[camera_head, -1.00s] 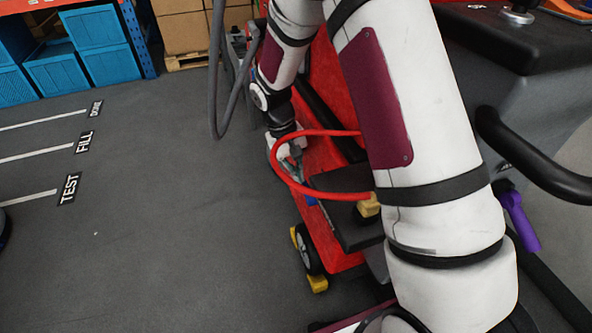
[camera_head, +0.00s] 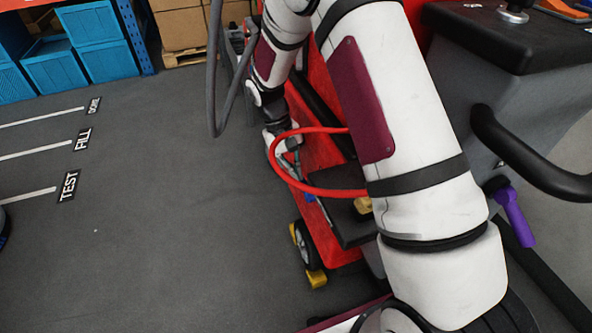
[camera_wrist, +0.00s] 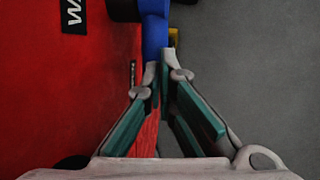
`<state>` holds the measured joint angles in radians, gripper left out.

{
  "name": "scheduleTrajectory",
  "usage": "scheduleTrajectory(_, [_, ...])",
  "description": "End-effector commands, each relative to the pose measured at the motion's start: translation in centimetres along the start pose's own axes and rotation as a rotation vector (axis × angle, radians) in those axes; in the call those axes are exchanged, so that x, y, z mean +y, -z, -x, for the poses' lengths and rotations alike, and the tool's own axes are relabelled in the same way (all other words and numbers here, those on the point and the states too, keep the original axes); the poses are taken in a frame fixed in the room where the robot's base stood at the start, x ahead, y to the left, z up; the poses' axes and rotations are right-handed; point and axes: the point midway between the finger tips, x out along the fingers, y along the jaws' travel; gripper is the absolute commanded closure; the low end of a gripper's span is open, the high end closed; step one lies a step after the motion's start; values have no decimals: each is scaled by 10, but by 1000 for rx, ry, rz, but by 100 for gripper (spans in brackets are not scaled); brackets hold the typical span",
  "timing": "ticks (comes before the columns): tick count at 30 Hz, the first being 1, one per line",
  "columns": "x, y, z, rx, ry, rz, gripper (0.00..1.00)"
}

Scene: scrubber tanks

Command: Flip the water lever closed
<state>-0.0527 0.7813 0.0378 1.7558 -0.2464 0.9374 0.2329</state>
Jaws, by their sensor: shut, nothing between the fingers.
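The blue lever (camera_wrist: 155,30) shows in the wrist view, running from the top edge down to my fingertips along the edge of a red panel. In the head view a small bit of blue (camera_head: 309,198) shows low on the red machine. My gripper (camera_wrist: 160,68) is shut and empty, with its fingertips right at the near end of the blue lever. I cannot tell whether they touch. In the head view my gripper (camera_head: 296,165) is small and partly behind the red hose (camera_head: 318,189).
The red machine body (camera_wrist: 55,110) lies left in the wrist view, with a black label (camera_wrist: 75,15). Grey floor (camera_wrist: 255,70) is clear on the right. The head view also shows a black platform (camera_head: 345,225), a wheel (camera_head: 305,247) and a purple handle (camera_head: 515,215).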

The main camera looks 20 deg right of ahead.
Motion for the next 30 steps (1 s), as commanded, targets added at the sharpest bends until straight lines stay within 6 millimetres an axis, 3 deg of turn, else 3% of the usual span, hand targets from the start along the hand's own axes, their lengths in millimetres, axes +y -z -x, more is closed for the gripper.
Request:
scheduleTrajectory(17, [-6, 12, -31, -3, 0, 1, 100])
scheduleTrajectory(30, [-12, 10, -61, -5, -1, 1, 100])
